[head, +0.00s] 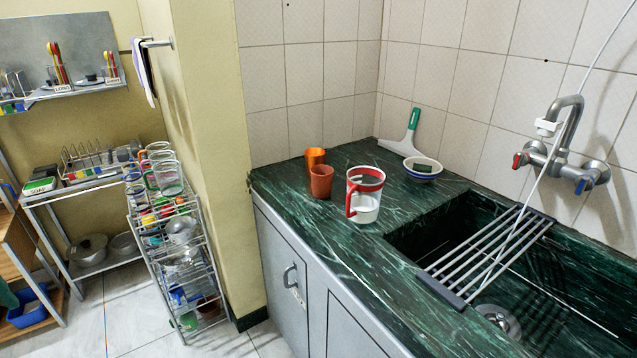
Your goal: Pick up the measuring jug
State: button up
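The measuring jug (367,205) stands upright on the green marble counter (300,222), left of the sink. It has a red rim, a red handle on its left side, and a clear or white body with a pale lower part. Its near side is in plain view. My gripper is not in view.
An orange cup (315,158) and a brown-red cup (321,181) stand close left of the jug. Behind it are a bowl (422,170) and a squeegee (408,138). The sink (430,244) with a rack (490,252) and a faucet (565,125) lies right. A glass-laden wire rack (185,262) stands left. The front-left counter is clear.

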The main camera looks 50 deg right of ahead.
aim_at(365, 184)
jog(key=i+l, duration=0.2)
jog(key=i+l+z, duration=0.15)
jog(key=i+z, duration=0.55)
jog(key=z, duration=0.85)
